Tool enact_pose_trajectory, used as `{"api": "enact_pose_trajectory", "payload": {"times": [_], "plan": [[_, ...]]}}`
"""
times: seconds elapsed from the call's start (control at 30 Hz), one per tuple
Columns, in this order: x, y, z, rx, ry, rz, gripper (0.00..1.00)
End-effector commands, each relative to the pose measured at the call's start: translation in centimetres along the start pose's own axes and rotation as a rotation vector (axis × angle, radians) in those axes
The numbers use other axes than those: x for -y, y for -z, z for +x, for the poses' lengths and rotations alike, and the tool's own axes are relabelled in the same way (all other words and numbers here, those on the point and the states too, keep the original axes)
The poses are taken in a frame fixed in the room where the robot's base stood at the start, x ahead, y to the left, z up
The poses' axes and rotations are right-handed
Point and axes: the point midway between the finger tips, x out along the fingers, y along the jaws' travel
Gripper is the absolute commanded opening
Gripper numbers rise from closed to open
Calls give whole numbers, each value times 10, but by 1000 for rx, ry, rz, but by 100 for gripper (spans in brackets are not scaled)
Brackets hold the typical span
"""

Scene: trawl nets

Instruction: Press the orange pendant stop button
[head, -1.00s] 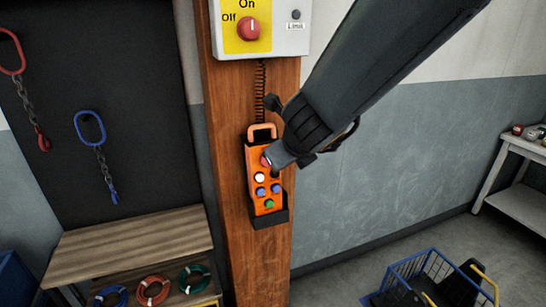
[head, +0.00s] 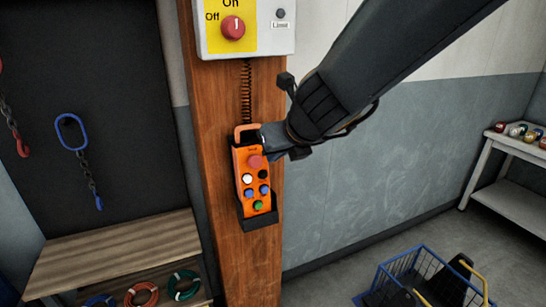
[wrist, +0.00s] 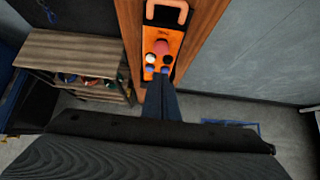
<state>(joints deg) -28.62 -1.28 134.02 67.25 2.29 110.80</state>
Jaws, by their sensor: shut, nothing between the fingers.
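The orange pendant (head: 243,187) sits upright in a black holder on a wooden post. Its red stop button (head: 254,161) is at the top, above white, black, blue and green buttons. The button also shows in the wrist view (wrist: 162,46). My gripper (head: 266,138) is shut and empty, by the pendant's upper right edge in the head view. In the wrist view my closed fingers (wrist: 163,78) point at the pendant, with their tips below the red button in the picture. I cannot tell whether they touch the pendant or whether the button is pushed in.
A switch box (head: 275,38) with a red knob is above, joined by a coiled cord (head: 246,92). A wooden bench (head: 115,245) stands at left, below hanging chain slings. A blue basket (head: 405,275) is on the floor at lower right. A white shelf (head: 500,150) stands far right.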

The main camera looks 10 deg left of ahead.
Motion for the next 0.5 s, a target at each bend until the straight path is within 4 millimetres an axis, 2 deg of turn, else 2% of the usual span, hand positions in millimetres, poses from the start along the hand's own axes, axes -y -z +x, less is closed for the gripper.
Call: {"api": "enact_pose_trajectory", "payload": {"times": [0.1, 0.43, 0.5], "plan": [[0, 3, 25, -1, 0, -1, 0], [0, 2, 83, 0, 0, -1, 0], [0, -6, 89, -1, 0, -1, 0]]}}
